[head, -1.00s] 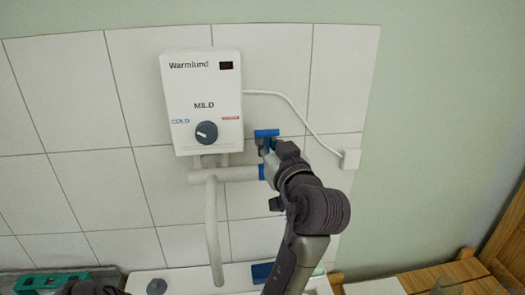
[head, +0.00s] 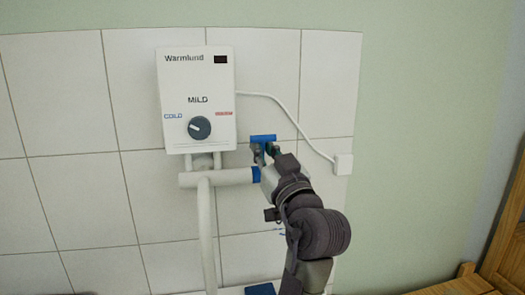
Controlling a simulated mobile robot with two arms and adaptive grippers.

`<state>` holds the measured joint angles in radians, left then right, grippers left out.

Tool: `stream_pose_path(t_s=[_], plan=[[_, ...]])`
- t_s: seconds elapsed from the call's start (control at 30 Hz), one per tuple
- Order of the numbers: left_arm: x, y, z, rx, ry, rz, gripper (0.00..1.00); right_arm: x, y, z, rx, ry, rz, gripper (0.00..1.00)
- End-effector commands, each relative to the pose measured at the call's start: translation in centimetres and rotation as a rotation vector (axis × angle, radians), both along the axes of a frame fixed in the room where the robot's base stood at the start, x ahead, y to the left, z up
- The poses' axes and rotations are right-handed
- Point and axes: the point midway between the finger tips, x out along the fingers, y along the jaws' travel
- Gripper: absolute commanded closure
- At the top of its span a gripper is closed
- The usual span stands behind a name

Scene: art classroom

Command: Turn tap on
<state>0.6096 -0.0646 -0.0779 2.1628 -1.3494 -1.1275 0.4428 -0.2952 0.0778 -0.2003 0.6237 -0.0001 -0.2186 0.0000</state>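The tap is on a white horizontal pipe (head: 225,178) below the water heater. It has a blue T-shaped handle (head: 263,138) on top and a blue ring (head: 256,174) beside its white body. No water shows at the white spout pipe (head: 206,235), whose lower end is out of view.
The white Warmlund heater (head: 198,100) with a grey dial (head: 199,128) hangs above the tap. A white cable (head: 290,115) runs to a wall socket (head: 343,164) on the right. Wooden furniture (head: 445,285) stands at the lower right.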

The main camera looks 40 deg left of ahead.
Motion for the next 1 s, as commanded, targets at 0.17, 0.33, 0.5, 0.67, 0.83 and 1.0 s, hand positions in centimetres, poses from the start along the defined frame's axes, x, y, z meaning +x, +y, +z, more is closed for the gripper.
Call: stream_pose_path(t_s=[0.17, 0.33, 0.5, 0.67, 0.83, 1.0], plan=[[0.0, 0.0, 0.2, 0.005, -0.004, 0.0, 0.62, -1.3, -0.1, 0.0, -0.002, 0.02, -0.001, 0.11], [0.0, 0.0, 0.1, 0.002, -0.002, 0.0, 0.62, -1.2, -0.2, 0.0, -0.003, 0.019, -0.001, 0.11], [-0.2, -0.4, -0.1, 0.0, -0.002, -0.002, 0.62, -0.6, -0.6, 0.0, -0.008, 0.009, 0.001, 0.11], [-1.1, -2.3, -0.9, -0.002, -0.001, -0.004, 0.62, -0.6, -0.4, 0.0, -0.005, 0.01, 0.001, 0.11], [-2.3, -4.7, -1.8, 0.001, 0.001, -0.003, 0.62, -0.6, -0.3, 0.0, -0.004, 0.009, 0.001, 0.11], [-3.1, -6.1, -2.3, 0.002, -0.002, -0.001, 0.62, -0.6, -0.3, 0.0, -0.003, 0.01, 0.001, 0.11]])
